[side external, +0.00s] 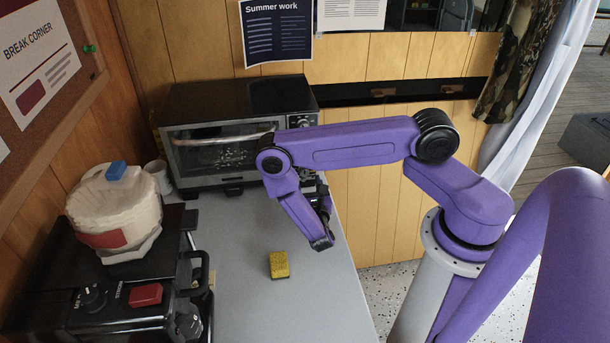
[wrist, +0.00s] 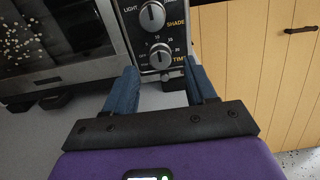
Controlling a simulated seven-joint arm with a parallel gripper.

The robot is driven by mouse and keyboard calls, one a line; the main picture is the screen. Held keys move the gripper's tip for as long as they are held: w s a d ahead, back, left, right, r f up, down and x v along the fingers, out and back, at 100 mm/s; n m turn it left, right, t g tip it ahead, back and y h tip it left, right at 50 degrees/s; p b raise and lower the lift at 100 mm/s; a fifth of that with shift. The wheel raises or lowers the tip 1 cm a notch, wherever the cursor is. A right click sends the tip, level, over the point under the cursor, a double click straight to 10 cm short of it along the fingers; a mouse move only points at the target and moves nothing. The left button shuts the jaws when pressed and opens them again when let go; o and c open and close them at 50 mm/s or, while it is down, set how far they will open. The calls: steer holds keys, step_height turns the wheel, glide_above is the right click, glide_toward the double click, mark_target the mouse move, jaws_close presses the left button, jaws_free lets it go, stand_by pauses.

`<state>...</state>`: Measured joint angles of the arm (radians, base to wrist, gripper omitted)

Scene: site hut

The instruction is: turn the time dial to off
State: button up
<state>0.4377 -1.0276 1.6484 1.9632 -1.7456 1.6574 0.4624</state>
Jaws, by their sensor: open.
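The time dial (wrist: 160,56) is the lower round knob on the toaster oven's dark control panel. In the wrist view numbers ring it and "TIM" shows in yellow beside it. Its pointer mark looks roughly upright, but the exact setting is too small to read. My gripper (wrist: 160,68) is open, its two blue fingers spread left and right of the lower part of the panel. Nothing is between them in grasp, and contact with the dial cannot be told. In the side view my gripper (side external: 318,192) is low before the toaster oven (side external: 225,150), and my arm hides the lower panel.
The shade dial (wrist: 152,15) sits just above the time dial. A yellow sponge (side external: 279,264) lies on the grey counter (side external: 245,315). A black appliance (side external: 100,300) with a lumpy cream object (side external: 115,210) on top stands at left. The counter's right side is free.

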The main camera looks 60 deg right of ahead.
steer(key=shift+x, duration=2.25)
steer(key=c, duration=1)
